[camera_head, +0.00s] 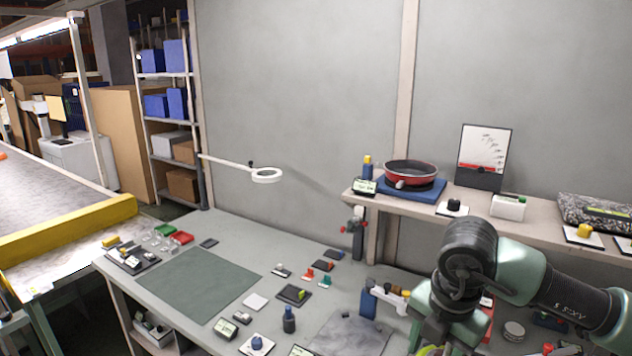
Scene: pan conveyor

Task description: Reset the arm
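My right arm comes in from the right, bent above the right part of the workbench (212,286), in front of the shelf (412,208). Its far end runs out of the bottom edge, so my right gripper and anything in it are out of view. My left arm and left gripper do not show. A red pan (410,172) sits on a blue block (425,194) on the shelf, apart from my arm.
A magnifier lamp (266,175) reaches over the bench's back. Several small tools and blocks crowd the bench beside my arm; the green mat (200,283) is bare. A yellow-edged conveyor (60,228) stands at left.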

